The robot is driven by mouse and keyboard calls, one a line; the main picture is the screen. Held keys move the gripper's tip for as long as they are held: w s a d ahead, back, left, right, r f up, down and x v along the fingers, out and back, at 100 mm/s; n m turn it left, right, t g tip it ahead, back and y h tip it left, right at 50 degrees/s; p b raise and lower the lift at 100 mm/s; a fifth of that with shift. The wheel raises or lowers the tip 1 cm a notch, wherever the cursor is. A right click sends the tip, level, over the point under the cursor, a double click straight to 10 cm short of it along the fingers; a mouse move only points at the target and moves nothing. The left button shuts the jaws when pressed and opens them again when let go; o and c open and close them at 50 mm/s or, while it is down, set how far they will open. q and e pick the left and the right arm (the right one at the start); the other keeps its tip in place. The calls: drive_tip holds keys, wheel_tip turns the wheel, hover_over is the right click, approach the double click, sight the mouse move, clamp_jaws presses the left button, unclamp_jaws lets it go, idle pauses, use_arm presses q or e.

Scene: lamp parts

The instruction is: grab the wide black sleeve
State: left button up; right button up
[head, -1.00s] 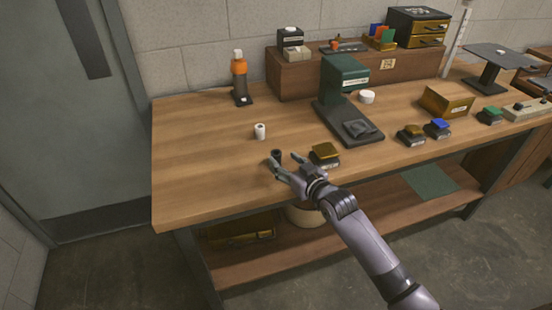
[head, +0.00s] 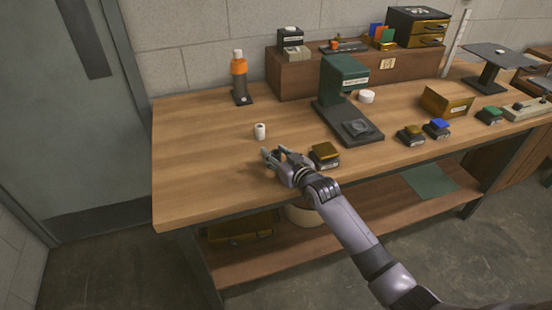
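My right gripper (head: 273,153) reaches in from the lower right, low over the front part of the workbench. Its fingers are spread apart. The small dark sleeve that stood by the fingertips a moment ago is not clearly visible now. It appears hidden by the fingers, and I cannot tell whether they touch it. A small white sleeve (head: 260,131) stands upright on the bench just beyond the fingertips. My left gripper is not in view.
A brown-topped block (head: 325,155) sits close to the right of my gripper. A green press-like stand (head: 345,95) is behind it. The left part of the workbench (head: 195,160) is clear.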

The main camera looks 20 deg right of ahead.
drive_tip(key=c, duration=0.8)
